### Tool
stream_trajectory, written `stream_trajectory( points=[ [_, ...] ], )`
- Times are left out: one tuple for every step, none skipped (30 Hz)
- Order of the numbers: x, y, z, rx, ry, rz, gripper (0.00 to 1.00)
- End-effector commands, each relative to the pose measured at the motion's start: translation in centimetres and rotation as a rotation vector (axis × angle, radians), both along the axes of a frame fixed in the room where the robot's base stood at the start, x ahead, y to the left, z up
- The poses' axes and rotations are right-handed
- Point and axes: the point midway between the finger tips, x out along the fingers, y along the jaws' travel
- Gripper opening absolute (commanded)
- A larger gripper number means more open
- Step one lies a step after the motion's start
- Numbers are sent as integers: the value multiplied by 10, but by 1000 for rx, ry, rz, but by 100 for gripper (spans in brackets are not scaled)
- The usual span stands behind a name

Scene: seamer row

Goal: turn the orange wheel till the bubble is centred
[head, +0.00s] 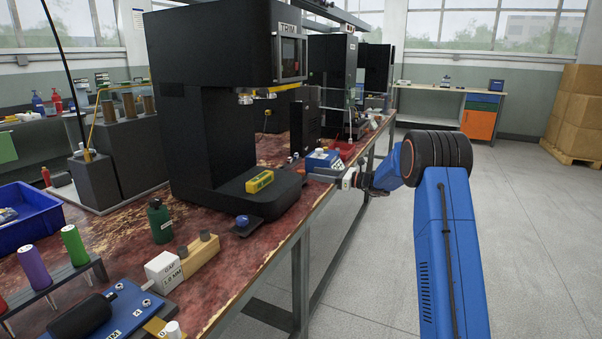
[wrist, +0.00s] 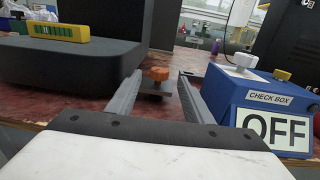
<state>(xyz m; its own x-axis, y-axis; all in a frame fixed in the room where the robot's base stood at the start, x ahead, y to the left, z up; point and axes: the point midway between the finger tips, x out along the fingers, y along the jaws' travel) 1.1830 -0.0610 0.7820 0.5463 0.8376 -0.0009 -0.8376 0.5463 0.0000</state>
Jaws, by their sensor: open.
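The orange wheel (wrist: 159,73) sits low on a small dark plate, just beyond and between my fingertips in the wrist view. I cannot make it out in the head view. A yellow spirit level (head: 259,181) lies on the black foot of the TRIM machine (head: 215,110); it also shows at upper left in the wrist view (wrist: 55,31). Its bubble is too small to read. My gripper (wrist: 160,85) is open and empty, with a finger on either side of the line to the wheel. In the head view my gripper (head: 322,178) is beside the machine's foot at the bench edge.
A blue check box (wrist: 270,108) reading OFF stands close to my right finger. The machine's black foot is close on the left. A blue knob (head: 243,221) sits at the foot's near corner. A green bottle (head: 159,221) stands nearby. The floor right of the bench is clear.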

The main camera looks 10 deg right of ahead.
Motion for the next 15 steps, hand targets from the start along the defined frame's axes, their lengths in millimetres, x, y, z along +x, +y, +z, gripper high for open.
stream_trajectory(
  points=[
    [5, 9, 0, 0, -1, 2, 46],
    [8, 14, 0, 0, -1, 3, 46],
    [12, 19, 0, 1, -1, 2, 46],
    [15, 23, -1, 0, 0, 1, 46],
    [18, 27, -1, 0, 0, 1, 46],
    [21, 33, -1, -1, -1, 2, 46],
    [23, 37, 0, 0, -1, 3, 46],
    [26, 41, 0, 0, -1, 2, 46],
    [29, 45, 0, -1, -1, 1, 46],
    [31, 48, 0, 0, 0, 1, 46],
    [33, 51, 0, 0, 0, 1, 46],
    [35, 54, 0, 1, -1, 1, 46],
    [37, 57, 0, 1, -1, 1, 46],
    [38, 58, 0, 1, -1, 1, 46],
    [39, 60, 0, 1, -1, 1, 46]
  ],
)
